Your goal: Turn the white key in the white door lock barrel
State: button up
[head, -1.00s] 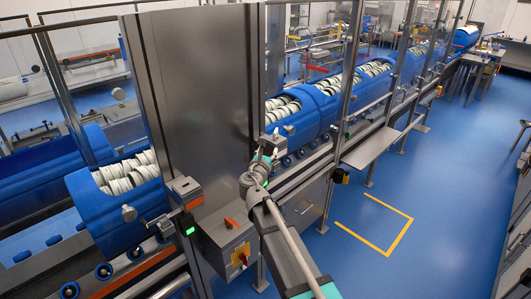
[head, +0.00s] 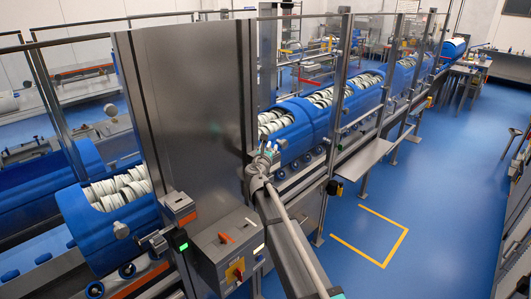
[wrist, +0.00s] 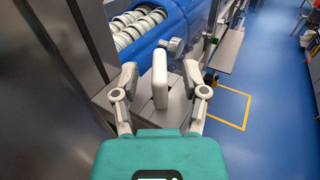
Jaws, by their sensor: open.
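The white key (wrist: 160,82), a flat upright plate with rounded corners, stands between the two fingers of my gripper (wrist: 159,73) in the wrist view. The fingers are open, one on each side, with a gap on both sides of the key. The key appears mounted on a grey housing (wrist: 178,112) at the door edge. I cannot make out the white lock barrel, which seems hidden by the key. In the head view my gripper (head: 264,156) is at the edge of the steel door panel, and the key is too small to tell apart.
A tall steel panel (head: 185,100) stands left of my gripper. A control box (head: 232,250) with orange and red switches is below it. Blue tub carriers (head: 300,125) with white rolls line the conveyor behind. Blue floor (head: 440,180) is free to the right.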

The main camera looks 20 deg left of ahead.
jog(key=shift+w, duration=0.4)
jog(key=shift+c, duration=0.3)
grip_shut()
jog(key=shift+y, duration=0.3)
